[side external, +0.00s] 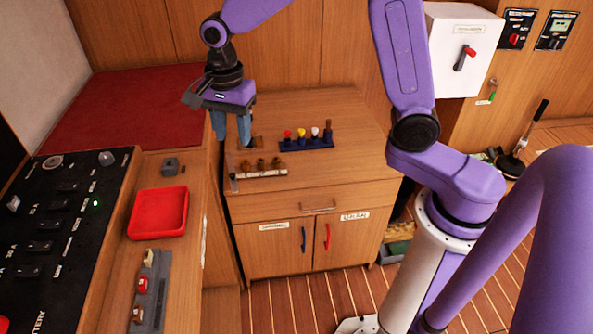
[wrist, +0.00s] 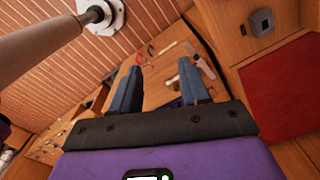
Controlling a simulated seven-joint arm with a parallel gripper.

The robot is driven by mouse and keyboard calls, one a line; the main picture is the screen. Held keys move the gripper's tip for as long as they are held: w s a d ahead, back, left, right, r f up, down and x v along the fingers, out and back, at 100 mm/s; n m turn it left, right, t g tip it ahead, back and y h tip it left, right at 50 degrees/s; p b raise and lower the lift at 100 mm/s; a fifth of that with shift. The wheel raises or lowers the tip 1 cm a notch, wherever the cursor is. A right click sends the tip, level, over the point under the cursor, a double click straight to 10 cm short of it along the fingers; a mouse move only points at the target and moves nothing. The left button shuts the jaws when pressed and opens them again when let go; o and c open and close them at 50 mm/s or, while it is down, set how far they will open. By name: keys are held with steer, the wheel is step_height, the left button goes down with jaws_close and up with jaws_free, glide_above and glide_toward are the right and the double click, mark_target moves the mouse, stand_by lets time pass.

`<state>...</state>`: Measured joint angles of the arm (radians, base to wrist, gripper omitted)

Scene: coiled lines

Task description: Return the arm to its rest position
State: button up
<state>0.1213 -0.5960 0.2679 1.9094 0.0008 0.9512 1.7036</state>
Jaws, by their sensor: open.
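My gripper (side external: 231,135) points down over the left part of the wooden cabinet top (side external: 352,135) in the side external view. Its two blue-grey fingers are apart, with nothing seen between them. In the wrist view the gripper (wrist: 160,86) also shows its fingers spread, with the cabinet top beyond them. My purple arm reaches across from its base at the right. Whether the fingertips clear the surface is hard to tell.
A dark blue rack (side external: 306,143) with several coloured pieces and a pale strip (side external: 262,172) with brown pieces stand close to my gripper. A red tray (side external: 158,213), a grey block (side external: 171,166) and a black control panel (side external: 60,225) are at left. A white box (side external: 462,50) is upper right.

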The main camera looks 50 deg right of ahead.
steer(key=s+d+n, duration=0.4)
steer(key=s+n, duration=0.9)
steer(key=s+d+n, duration=0.4)
steer(key=s+n, duration=0.9)
steer(key=s, duration=0.1)
steer(key=shift+s+d+r+n, duration=0.15)
steer(key=shift+d+r+n, duration=0.15)
steer(key=shift+d+r, duration=0.1)
